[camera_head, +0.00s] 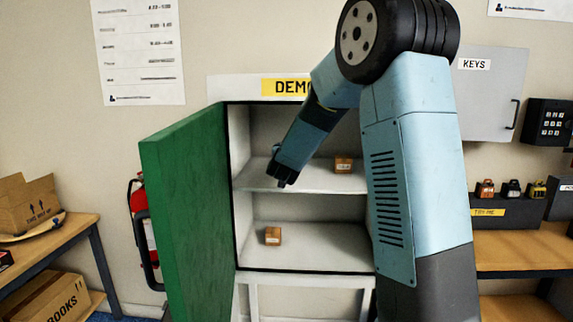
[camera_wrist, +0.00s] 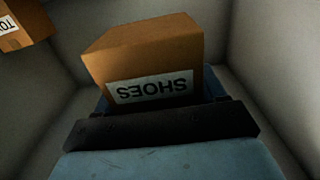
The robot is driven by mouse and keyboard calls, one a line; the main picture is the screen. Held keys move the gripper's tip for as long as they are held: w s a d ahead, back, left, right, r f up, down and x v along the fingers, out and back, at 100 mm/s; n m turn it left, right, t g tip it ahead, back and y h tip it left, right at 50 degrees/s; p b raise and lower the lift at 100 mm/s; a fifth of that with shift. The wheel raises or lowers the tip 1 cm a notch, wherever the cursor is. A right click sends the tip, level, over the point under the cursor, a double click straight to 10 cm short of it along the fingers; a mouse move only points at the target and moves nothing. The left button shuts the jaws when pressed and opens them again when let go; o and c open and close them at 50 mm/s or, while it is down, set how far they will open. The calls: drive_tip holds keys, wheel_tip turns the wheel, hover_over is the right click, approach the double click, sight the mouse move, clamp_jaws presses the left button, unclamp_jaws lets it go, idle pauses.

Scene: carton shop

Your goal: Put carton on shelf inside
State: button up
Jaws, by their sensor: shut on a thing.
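My gripper (camera_head: 284,178) reaches into the open cabinet (camera_head: 233,150), in front of the middle shelf (camera_head: 255,183) on its left side. In the wrist view, my gripper (camera_wrist: 160,104) is shut on a brown carton (camera_wrist: 150,52) with a white label reading SHOES, upside down in that view. The held carton cannot be made out in the head view, where the gripper hides it. Whether it touches the shelf cannot be told. One small carton (camera_head: 343,165) sits on the middle shelf at right. Another small carton (camera_head: 272,236) sits on the cabinet's lower level.
The green door (camera_head: 190,195) stands open to the left. Another carton (camera_wrist: 14,28) shows at the wrist view's upper left. A bench with boxes (camera_head: 30,205) stands at far left. A key cabinet (camera_head: 490,95) and keypad (camera_head: 547,122) are on the right wall.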

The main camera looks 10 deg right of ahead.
drive_tip(key=shift+f, duration=2.4)
drive_tip(key=shift+w+d+f, duration=0.15)
drive_tip(key=shift+w+f, duration=0.15)
drive_tip(key=shift+w, duration=0.1)
drive_tip(key=o, duration=1)
drive_tip(key=shift+o, duration=0.2)
